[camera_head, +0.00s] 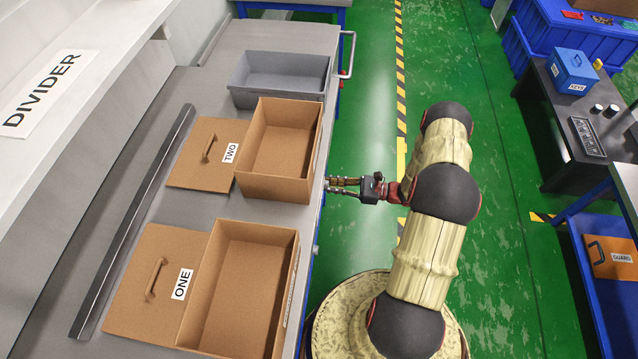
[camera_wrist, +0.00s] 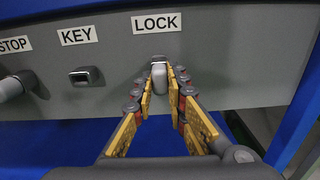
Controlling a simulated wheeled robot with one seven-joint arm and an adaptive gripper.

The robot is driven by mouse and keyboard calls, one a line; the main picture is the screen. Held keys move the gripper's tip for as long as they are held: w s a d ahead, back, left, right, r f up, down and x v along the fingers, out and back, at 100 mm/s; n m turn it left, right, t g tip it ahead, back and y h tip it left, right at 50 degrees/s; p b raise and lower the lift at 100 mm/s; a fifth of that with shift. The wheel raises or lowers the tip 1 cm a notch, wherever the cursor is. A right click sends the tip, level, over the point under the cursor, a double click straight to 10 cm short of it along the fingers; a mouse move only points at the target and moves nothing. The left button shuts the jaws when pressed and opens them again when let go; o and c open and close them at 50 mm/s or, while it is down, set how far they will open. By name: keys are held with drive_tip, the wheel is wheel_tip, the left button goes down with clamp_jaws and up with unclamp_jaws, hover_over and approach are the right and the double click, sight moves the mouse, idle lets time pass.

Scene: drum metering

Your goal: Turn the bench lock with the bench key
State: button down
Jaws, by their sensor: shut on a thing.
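My gripper (camera_wrist: 160,92) is shut on a small light grey piece, seemingly the bench key (camera_wrist: 159,78), in the wrist view. The piece stands upright between the fingertips, right at the bench lock (camera_wrist: 159,60) under the LOCK label (camera_wrist: 157,22). Whether it sits fully in the lock is hidden by the piece and fingers. In the head view my gripper (camera_head: 342,184) reaches left to the bench's front edge; key and lock cannot be made out there.
Left of the lock is a small grey fitting (camera_wrist: 86,76) under the KEY label, then a round grey knob (camera_wrist: 12,88) by the STOP label. On the bench top (camera_head: 205,205) stand open boxes ONE (camera_head: 285,300) and TWO (camera_head: 316,145) and a grey tray (camera_head: 280,97).

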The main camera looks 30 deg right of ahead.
drive_tip(key=shift+a, duration=0.1)
idle(0.3)
drive_tip(key=c, duration=1.7)
unclamp_jaws()
drive_tip(key=v, duration=1.2)
